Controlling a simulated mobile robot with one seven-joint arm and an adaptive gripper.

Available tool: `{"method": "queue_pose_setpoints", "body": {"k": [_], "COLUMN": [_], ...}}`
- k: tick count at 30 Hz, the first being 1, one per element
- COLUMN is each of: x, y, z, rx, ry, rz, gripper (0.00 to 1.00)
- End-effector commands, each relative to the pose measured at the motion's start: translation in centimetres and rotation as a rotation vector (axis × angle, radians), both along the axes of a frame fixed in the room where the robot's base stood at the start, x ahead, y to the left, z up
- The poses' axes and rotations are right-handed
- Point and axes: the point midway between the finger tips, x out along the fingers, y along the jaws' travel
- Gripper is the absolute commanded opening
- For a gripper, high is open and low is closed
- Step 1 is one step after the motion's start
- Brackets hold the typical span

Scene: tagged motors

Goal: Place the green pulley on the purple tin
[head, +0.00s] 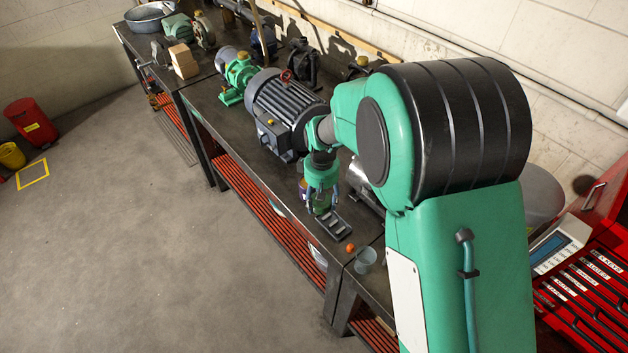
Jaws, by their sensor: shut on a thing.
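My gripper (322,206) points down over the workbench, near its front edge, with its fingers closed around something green. This looks like the green pulley (322,202), though it is small and mostly covered by the fingers. A sliver of purple, which looks like the purple tin (303,189), shows just left of my gripper. The rest of the tin is hidden behind my gripper. I cannot tell whether the pulley touches the tin.
A large grey motor (285,108) stands on the bench left of my gripper. A dark stepped block (333,224), a small orange object (350,247) and a grey cup (366,259) are in front of it. A green pump (238,75) stands farther back.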

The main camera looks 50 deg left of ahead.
Motion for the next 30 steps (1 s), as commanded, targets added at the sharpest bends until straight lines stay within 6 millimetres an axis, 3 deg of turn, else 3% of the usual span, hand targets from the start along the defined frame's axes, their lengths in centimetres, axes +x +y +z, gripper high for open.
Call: {"method": "queue_pose_setpoints", "body": {"k": [30], "x": [5.8], "y": [10.0], "z": [-0.9], "rx": [0.001], "ry": [-0.001], "rz": [0.0], "gripper": [0.05]}}
